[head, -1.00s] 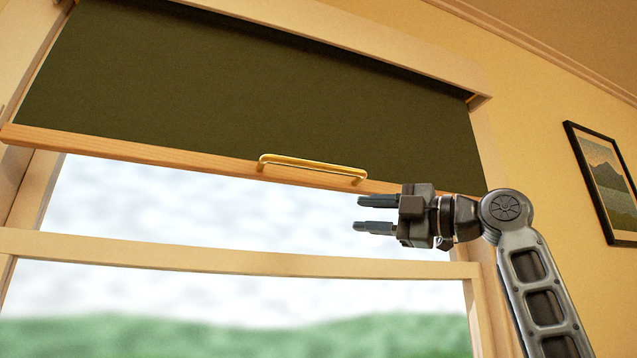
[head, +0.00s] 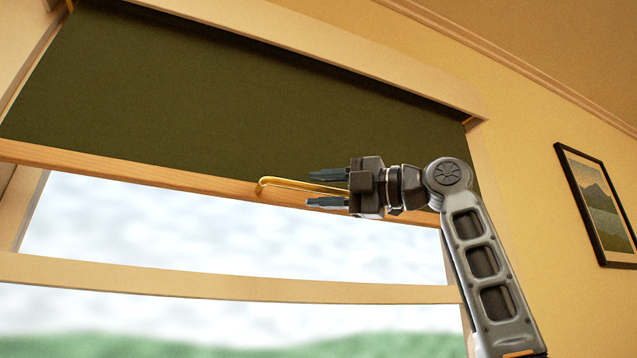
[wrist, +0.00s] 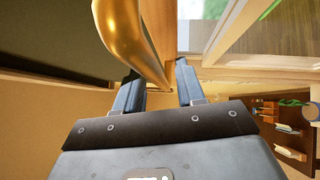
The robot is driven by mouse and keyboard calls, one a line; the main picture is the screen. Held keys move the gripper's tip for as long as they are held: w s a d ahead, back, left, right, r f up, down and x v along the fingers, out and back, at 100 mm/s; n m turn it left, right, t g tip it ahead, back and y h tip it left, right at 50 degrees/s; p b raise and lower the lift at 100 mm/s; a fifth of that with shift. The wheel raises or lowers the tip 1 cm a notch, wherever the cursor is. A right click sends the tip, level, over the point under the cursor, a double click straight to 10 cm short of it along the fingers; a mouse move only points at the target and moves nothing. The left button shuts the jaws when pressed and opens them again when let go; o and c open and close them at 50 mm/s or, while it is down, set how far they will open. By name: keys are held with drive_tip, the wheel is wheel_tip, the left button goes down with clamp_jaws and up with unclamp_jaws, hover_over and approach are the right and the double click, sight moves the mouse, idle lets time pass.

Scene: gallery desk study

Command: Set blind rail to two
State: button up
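The dark green blind (head: 230,100) hangs partly lowered over the window, with a light wooden rail (head: 130,172) along its bottom edge. A brass handle (head: 268,183) is fixed to the rail; its right part is hidden behind my gripper in the head view. My gripper (head: 326,189) is open, its two fingers pointing left at the handle. In the wrist view the brass handle (wrist: 128,30) runs close in front of the gripper (wrist: 157,85), and its lower part passes between or just beyond the fingertips; I cannot tell which. The fingers are apart and not closed on it.
A window crossbar (head: 220,280) runs below the rail, with bright sky behind. A framed picture (head: 598,205) hangs on the yellow wall at right. The wrist view shows a wooden shelf with small objects (wrist: 288,130) at lower right.

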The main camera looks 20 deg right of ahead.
drive_tip(key=shift+w+a, duration=0.3)
drive_tip(key=shift+w, duration=0.05)
clamp_jaws()
idle(0.4)
